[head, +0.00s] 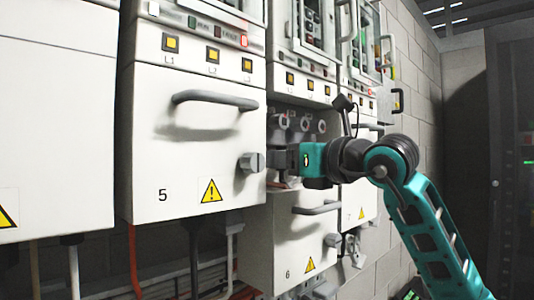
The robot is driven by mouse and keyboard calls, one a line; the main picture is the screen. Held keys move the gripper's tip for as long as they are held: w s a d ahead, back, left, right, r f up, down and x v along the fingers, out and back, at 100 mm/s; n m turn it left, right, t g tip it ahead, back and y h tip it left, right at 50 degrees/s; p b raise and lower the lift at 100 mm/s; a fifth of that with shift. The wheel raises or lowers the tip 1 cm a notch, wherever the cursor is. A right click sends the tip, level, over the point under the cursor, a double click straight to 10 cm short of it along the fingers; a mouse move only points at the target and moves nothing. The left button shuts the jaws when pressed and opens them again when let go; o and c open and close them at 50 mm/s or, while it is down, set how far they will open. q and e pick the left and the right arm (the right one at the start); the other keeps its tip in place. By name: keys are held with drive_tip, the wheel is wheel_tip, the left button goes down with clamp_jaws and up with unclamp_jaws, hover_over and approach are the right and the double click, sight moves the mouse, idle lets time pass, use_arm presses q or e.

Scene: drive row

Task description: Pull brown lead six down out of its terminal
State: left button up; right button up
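Drive six (290,235), with a "6" on its lowered front cover, stands just right of drive five (190,130). A row of round grey terminals (304,123) shows in its opening above the cover. I cannot make out brown lead six; my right gripper and wrist cover part of the opening below the terminals. My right gripper (282,158) points left in front of that opening, its tip beside the grey knob (250,162) of drive five's cover. Whether its fingers are apart or hold anything is not visible. My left gripper is out of view.
Drive five's cover is closed, with a protruding handle (214,100). Drive six's lowered cover has a handle (317,208). An orange-brown cable (134,265) and grey conduits hang below drive five. A block wall (418,75) stands at the right.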

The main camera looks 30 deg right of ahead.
drive_tip(key=shift+x, duration=1.8)
clamp_jaws()
